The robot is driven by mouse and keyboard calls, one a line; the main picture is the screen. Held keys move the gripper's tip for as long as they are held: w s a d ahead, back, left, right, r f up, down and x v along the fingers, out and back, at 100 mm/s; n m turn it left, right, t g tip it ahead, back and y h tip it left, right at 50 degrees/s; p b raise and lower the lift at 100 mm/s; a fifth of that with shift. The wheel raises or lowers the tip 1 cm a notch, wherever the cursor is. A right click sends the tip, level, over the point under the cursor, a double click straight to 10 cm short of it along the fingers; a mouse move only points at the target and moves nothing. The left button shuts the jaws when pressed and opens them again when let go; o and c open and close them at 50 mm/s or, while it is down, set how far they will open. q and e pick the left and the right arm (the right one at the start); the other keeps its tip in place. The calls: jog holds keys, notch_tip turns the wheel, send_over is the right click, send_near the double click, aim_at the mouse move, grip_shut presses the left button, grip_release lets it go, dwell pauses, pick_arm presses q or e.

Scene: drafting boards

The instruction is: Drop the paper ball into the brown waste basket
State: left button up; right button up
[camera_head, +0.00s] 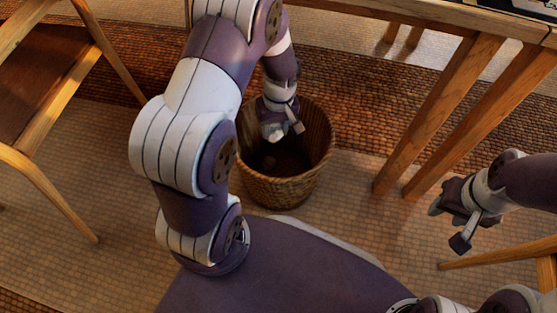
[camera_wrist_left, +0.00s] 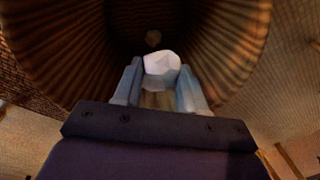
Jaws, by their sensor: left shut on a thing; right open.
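The brown waste basket (camera_head: 284,183) stands on the floor in front of my base, upright and open at the top. Its ribbed inner wall (camera_wrist_left: 60,50) fills most of the left wrist view. My left gripper (camera_head: 272,132) is over the basket's mouth, pointing down. It is shut on the white paper ball (camera_wrist_left: 161,63), which shows between the fingertips in the left wrist view. In the head view the ball is hard to tell from the gripper. A small brownish lump is visible deep in the basket. My right gripper (camera_head: 437,209) is open and empty at the right.
A wooden table (camera_head: 400,12) with slanted legs (camera_head: 440,110) stands behind and right of the basket. A wooden chair (camera_head: 50,75) with a brown seat is at the left. Another wooden piece (camera_head: 500,252) is at the lower right. The floor between chair and basket is partly clear.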

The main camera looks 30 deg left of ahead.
pick_arm(q)
jog(key=o, duration=1.1)
jog(key=r+p, duration=0.2)
jog(key=r, duration=0.2)
jog(key=r+p, duration=0.3)
jog(key=shift+w+d+r, duration=0.2)
jog(key=shift+r, duration=0.2)
jog(key=shift+f, duration=0.15)
